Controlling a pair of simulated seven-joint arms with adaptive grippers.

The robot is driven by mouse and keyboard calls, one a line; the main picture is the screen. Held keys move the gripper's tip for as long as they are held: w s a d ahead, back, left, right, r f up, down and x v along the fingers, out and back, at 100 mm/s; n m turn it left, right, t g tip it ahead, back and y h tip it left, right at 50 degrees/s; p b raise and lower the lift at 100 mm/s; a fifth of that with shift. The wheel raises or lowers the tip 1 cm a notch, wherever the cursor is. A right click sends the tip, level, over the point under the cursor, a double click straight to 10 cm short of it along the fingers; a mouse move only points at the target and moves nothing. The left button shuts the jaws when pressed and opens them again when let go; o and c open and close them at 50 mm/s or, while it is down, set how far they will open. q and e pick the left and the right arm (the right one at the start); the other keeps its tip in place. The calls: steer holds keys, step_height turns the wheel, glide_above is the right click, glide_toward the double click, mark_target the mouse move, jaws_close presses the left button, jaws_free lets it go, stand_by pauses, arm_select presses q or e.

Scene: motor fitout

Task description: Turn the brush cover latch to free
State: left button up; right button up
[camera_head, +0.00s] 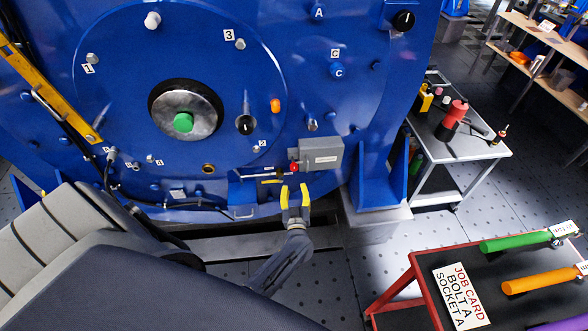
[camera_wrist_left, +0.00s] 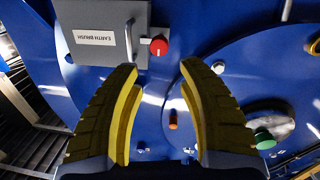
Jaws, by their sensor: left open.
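The grey brush cover box (camera_head: 322,154) is fixed to the blue motor face, right of the big round plate. In the left wrist view the box shows upside down with an EARTH BRUSH label (camera_wrist_left: 95,38). A red knob, seemingly the latch (camera_head: 294,167), sits at the box's lower left; in the left wrist view the red knob (camera_wrist_left: 158,46) carries a pale mark. My left gripper (camera_head: 295,192) is open and empty, just below the knob in the head view. In the left wrist view its yellow fingers (camera_wrist_left: 159,68) point toward the knob, apart from it. My right gripper is not seen.
A grey cart (camera_head: 460,148) stands right. A red-framed table (camera_head: 410,285) with coloured-handled tools is at front right. Floor shows between them.

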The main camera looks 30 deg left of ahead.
mark_target(294, 169)
arm_select(q)
steer(key=x, duration=1.1)
steer(key=shift+c, duration=0.3)
jaws_close()
